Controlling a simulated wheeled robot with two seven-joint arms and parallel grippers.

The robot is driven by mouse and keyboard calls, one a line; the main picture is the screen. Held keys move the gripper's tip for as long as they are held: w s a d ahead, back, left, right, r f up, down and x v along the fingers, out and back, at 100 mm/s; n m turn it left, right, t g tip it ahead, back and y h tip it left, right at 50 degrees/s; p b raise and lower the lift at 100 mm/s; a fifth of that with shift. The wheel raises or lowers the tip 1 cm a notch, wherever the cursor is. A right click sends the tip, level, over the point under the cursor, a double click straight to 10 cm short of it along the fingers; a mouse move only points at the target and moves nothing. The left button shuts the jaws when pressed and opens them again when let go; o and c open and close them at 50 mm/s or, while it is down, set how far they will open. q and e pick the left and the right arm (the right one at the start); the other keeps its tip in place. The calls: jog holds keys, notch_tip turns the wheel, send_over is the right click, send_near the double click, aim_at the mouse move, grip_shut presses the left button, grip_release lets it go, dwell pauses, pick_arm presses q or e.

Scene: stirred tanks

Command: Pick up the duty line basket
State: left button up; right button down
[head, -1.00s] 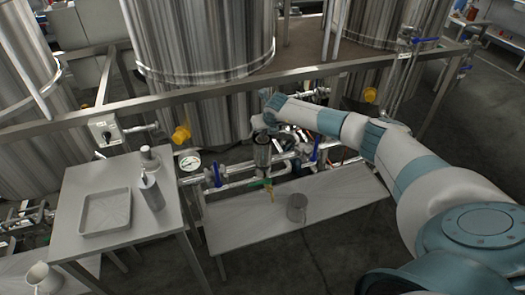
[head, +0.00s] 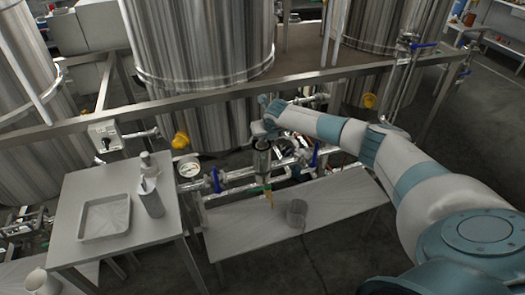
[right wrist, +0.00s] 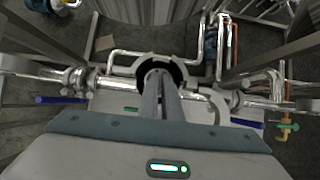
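In the right wrist view the two fingers of my right gripper (right wrist: 160,76) are close together, their tips over or just inside the dark round mouth of a strainer housing (right wrist: 141,66). Whether they touch or hold anything is hidden. In the head view my right gripper (head: 262,136) points down directly above the upright cylindrical housing (head: 262,161), set in the pipework between blue-handled valves. The duty line basket cannot be made out inside the dark mouth. My left gripper is not in view.
A low bench (head: 340,206) in front of the pipes carries a grey open cup (head: 296,213). A table at left holds a shallow tray (head: 86,236), a metal canister (head: 150,199) and a bottle (head: 148,165). A frame rail (head: 210,98) and large tanks (head: 200,45) stand behind.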

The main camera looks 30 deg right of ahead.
jog(key=shift+r, duration=0.15)
jog(key=shift+r+b, duration=0.4)
jog(key=shift+r, duration=0.3)
notch_tip(320, 180, up, 16)
jog(key=b, duration=0.6)
jog(key=shift+r, duration=0.2)
